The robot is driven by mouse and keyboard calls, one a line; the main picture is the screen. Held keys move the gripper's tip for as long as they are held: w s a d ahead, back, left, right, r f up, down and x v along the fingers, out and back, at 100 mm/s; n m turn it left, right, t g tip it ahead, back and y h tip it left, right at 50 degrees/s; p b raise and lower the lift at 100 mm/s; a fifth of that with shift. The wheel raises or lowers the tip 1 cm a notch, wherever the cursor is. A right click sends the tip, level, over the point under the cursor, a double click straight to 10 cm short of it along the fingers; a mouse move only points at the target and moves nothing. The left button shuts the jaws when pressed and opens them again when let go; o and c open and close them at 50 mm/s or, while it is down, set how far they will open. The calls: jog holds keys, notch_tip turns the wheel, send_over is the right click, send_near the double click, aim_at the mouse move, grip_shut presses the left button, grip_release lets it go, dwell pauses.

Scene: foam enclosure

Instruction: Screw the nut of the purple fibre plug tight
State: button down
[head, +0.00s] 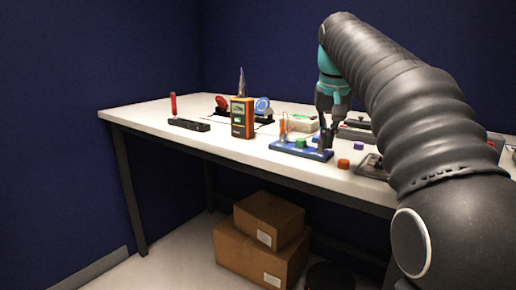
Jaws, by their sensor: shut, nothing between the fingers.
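My gripper (327,143) points down over the right part of a blue board (285,147) on the white table. It is shut, with nothing seen between its fingers. A green knob-like piece (300,142) stands on the board to the left of the fingers. A small purple-blue piece (315,139) shows right beside the fingers; it may be the purple plug, but it is too small to tell. Its nut and thread cannot be made out, and my fingers hide part of that area. Another small purple piece (358,145) lies to the right of the board.
A red-orange cap (343,163) lies near the table's front edge. An orange handheld meter (242,118) stands left of the board. A red-handled tool (173,104) is at the far left. Dark trays sit at the right. Cardboard boxes (262,245) stand under the table.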

jog(key=shift+a+p, duration=0.45)
jog(key=shift+p, duration=0.65)
jog(key=shift+a, duration=0.3)
jog(key=shift+s, duration=0.1)
jog(key=shift+s+a, duration=0.1)
jog(key=shift+s, duration=0.1)
jog(key=shift+w+v, duration=0.25)
jog(key=shift+v, duration=0.7)
jog(key=shift+w+v, duration=0.2)
jog(key=shift+v, duration=0.75)
jog(key=shift+w+v, duration=0.25)
jog(key=shift+v, duration=0.7)
jog(key=shift+s+r, duration=0.15)
jog(key=shift+r, duration=0.05)
jog(key=s+d+f+n+t, duration=0.1)
jog(key=s+f+t, duration=0.1)
jog(key=s+f, duration=2.5)
jog(key=shift+s+d+f+t, duration=0.15)
jog(key=shift+d+f+t, duration=0.2)
jog(key=shift+d+t, duration=0.05)
